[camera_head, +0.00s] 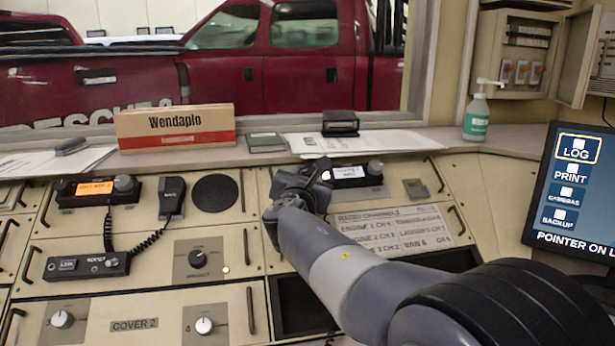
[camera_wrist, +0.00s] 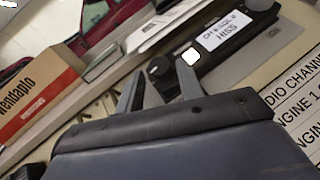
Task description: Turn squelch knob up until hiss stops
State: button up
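A dark radio (camera_wrist: 235,55) has a white display; in the wrist view it shows a channel line and the word HISS. The radio also stands at the console's back in the head view (camera_head: 357,184). A dark round knob (camera_wrist: 159,66) is at its left end, just beyond my fingertips. A second knob (camera_wrist: 258,4) is at its right end, also seen in the head view (camera_head: 375,167). No knob label is readable there. My gripper (camera_wrist: 160,78) is open, fingers apart and pointing at the left knob; contact cannot be told. In the head view my gripper (camera_head: 318,172) hides the radio's left end.
A second radio with an orange display (camera_head: 95,187) and a handset (camera_head: 171,196) are at left. A panel dial (camera_head: 198,258) and lower knobs (camera_head: 62,318) are on the console. A name box (camera_head: 175,127), sanitizer bottle (camera_head: 476,118) and screen (camera_head: 575,195) stand around it.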

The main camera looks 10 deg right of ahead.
jog(key=shift+w+d, duration=0.2)
jog(key=shift+w, duration=0.4)
jog(key=shift+c, duration=0.5)
jog(key=c, duration=0.6)
